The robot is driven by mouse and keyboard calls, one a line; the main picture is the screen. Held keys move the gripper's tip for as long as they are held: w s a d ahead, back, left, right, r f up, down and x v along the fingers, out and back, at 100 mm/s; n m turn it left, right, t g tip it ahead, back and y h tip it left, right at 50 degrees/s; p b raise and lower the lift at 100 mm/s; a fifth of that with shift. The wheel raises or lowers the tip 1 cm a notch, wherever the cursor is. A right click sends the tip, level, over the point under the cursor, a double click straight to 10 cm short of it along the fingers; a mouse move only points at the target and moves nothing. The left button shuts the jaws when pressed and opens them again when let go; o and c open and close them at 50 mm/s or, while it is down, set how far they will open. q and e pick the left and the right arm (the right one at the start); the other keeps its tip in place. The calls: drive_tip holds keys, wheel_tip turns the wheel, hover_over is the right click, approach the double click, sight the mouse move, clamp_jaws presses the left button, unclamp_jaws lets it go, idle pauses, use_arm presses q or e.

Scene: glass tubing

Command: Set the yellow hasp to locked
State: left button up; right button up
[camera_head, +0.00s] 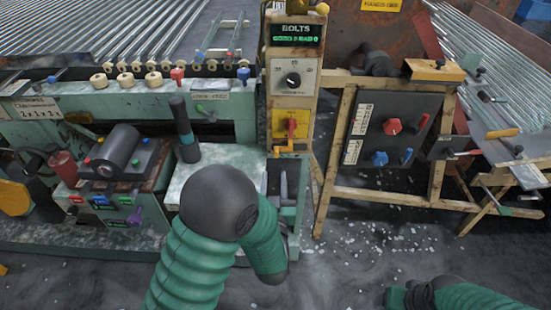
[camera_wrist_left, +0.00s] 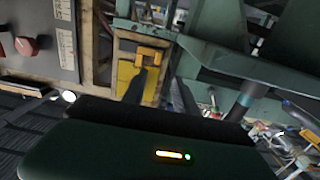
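The yellow hasp (camera_head: 288,151) sits low on the post, below a yellow plate with a red handle (camera_head: 291,127). In the left wrist view, which looks turned over, the hasp (camera_wrist_left: 150,54) appears as a yellow bracket beside the yellow plate. My left gripper (camera_head: 278,184) is just below the hasp in the head view. Its two dark fingers (camera_wrist_left: 160,78) are apart with nothing between them. One fingertip overlaps the hasp's edge in the wrist view; contact cannot be told. My right gripper (camera_head: 408,296) is at the bottom right, only partly visible.
A green machine (camera_head: 225,108) with several knobs stands left of the post. A dark panel (camera_head: 395,130) with red and blue knobs in a wooden frame stands to the right. The floor (camera_head: 360,255) between has scattered pale bits and is otherwise open.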

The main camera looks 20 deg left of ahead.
sight(277, 153)
use_arm(q)
drive_tip(key=x, duration=0.3)
drive_tip(key=b+x, duration=0.1)
drive_tip(key=x, duration=0.6)
drive_tip(key=shift+w+d+b, duration=0.25)
drive_tip(key=shift+d+b, duration=0.05)
drive_tip(key=shift+b, duration=0.05)
drive_tip(key=shift+d, duration=0.15)
drive_tip(key=shift+c, duration=0.8)
drive_tip(key=c, duration=0.5)
drive_tip(key=shift+a, duration=0.25)
clamp_jaws()
use_arm(e)
drive_tip(key=shift+d+f, duration=0.2)
drive_tip(key=shift+f, duration=0.4)
drive_tip(key=shift+d+f, duration=0.15)
drive_tip(key=shift+f, duration=0.4)
use_arm(q)
drive_tip(key=shift+d, duration=0.1)
